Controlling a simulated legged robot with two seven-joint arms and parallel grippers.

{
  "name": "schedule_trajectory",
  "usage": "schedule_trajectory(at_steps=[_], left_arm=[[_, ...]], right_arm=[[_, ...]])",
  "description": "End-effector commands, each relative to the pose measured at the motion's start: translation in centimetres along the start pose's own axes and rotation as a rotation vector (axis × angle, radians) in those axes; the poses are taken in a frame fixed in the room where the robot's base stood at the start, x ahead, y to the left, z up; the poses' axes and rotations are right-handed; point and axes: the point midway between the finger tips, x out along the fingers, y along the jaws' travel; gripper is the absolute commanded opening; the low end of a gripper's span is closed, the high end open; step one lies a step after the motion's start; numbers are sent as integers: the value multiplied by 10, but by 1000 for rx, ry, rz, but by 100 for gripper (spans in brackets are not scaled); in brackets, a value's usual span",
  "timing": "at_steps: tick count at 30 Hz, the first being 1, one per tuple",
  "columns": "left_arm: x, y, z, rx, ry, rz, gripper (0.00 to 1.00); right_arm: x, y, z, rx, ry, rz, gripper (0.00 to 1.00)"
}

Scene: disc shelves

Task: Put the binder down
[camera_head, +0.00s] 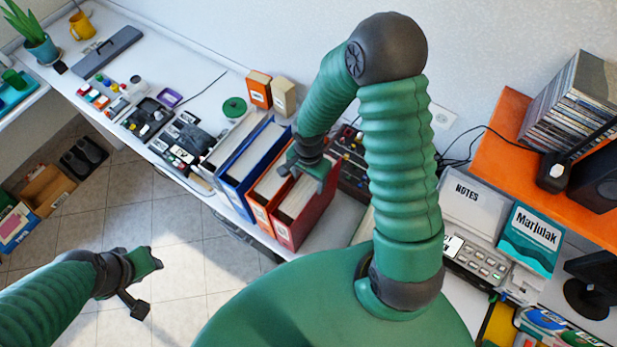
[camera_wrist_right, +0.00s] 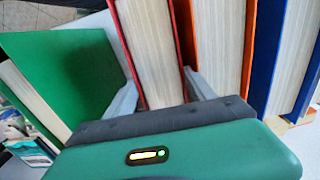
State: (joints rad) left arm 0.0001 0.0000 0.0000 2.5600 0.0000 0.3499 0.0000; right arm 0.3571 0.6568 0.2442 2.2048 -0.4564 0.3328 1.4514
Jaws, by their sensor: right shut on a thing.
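The red binder (camera_head: 305,215) stands upright at the right end of a row of binders on the white desk in the head view. It also shows in the right wrist view (camera_wrist_right: 152,60). My right gripper (camera_head: 308,168) comes down on it from above. In the right wrist view the two grey fingers (camera_wrist_right: 165,95) lie on either side of the red binder, shut on it. Whether its bottom touches the desk is hidden. My left gripper (camera_head: 142,282) is open and empty over the tiled floor, away from the desk.
An orange binder (camera_head: 267,192) and a blue binder (camera_head: 246,170) stand close to the left of the red one. A green binder (camera_wrist_right: 70,75) leans on its other side in the wrist view. Small devices (camera_head: 180,140) crowd the desk further left. An orange shelf (camera_head: 490,150) is at right.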

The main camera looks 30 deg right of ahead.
Motion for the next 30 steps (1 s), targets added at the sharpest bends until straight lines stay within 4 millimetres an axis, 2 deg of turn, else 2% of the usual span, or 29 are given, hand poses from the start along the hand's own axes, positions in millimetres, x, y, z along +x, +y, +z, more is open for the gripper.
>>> schedule_trajectory(at_steps=[1,2,4,12,16,20,24,30], left_arm=[[1,0,0,0,0,0,36],[1,0,0,0,0,0,36],[1,0,0,0,0,0,36],[0,0,0,0,0,0,36],[2,0,0,0,0,0,36],[6,0,2,0,0,0,36],[11,0,3,0,0,0,36],[15,0,4,0,0,0,36]], right_arm=[[0,0,0,0,1,-1,0],[1,0,0,0,0,0,65],[0,0,0,0,0,0,72],[0,0,0,0,0,1,72],[-11,-1,-1,0,3,-2,72],[-40,-1,-2,3,6,-6,72],[-78,-1,-1,2,5,-6,72],[-113,-1,-1,0,3,-2,72]])
